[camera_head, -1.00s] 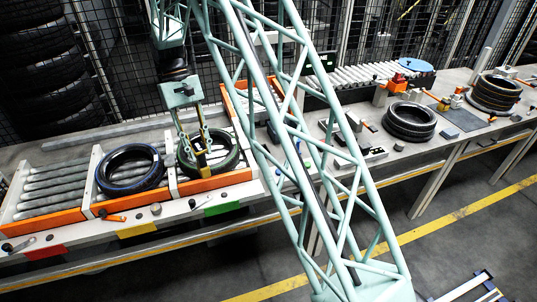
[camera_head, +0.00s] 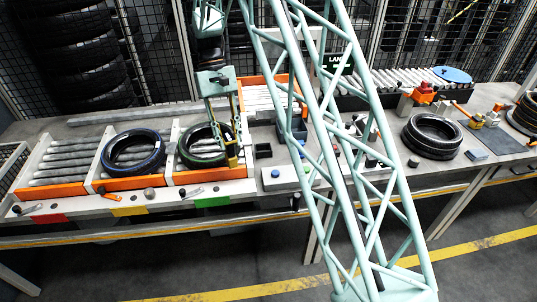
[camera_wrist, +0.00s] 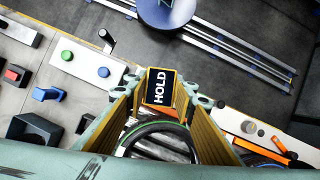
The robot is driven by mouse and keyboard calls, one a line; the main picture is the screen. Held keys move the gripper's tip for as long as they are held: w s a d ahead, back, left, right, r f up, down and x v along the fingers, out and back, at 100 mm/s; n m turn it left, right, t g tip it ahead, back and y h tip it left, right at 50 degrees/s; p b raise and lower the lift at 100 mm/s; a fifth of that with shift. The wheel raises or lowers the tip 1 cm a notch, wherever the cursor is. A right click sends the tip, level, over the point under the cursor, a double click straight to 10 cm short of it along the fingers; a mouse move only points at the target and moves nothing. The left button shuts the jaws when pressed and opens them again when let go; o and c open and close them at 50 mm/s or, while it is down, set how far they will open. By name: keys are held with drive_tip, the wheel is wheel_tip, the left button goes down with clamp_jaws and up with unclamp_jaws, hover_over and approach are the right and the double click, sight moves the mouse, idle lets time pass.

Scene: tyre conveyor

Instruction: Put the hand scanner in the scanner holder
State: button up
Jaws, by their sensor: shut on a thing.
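My gripper (camera_head: 230,157) is over the right edge of the green-marked tyre (camera_head: 192,155), fingers pointing down. In the wrist view its yellow-lined fingers (camera_wrist: 160,105) are shut on the hand scanner (camera_wrist: 160,88), whose dark screen reads HOLD. The scanner's lower part is hard to make out. A small black open box (camera_head: 263,151) stands on the bench just right of the gripper; it may be the scanner holder, but I cannot tell for certain. In the wrist view a dark open container (camera_wrist: 35,130) lies at the lower left, apart from the gripper.
A white panel with green and blue buttons (camera_head: 286,180) sits near the bench front. A blue-marked tyre (camera_head: 133,152) lies on the roller conveyor to the left. A dark bin (camera_head: 292,128) stands farther back. Stacked tyres (camera_head: 432,135) lie to the right, beyond my lattice arm.

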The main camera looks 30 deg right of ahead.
drive_tip(key=shift+s+d, duration=0.1)
drive_tip(key=shift+d, duration=0.2)
idle(0.4)
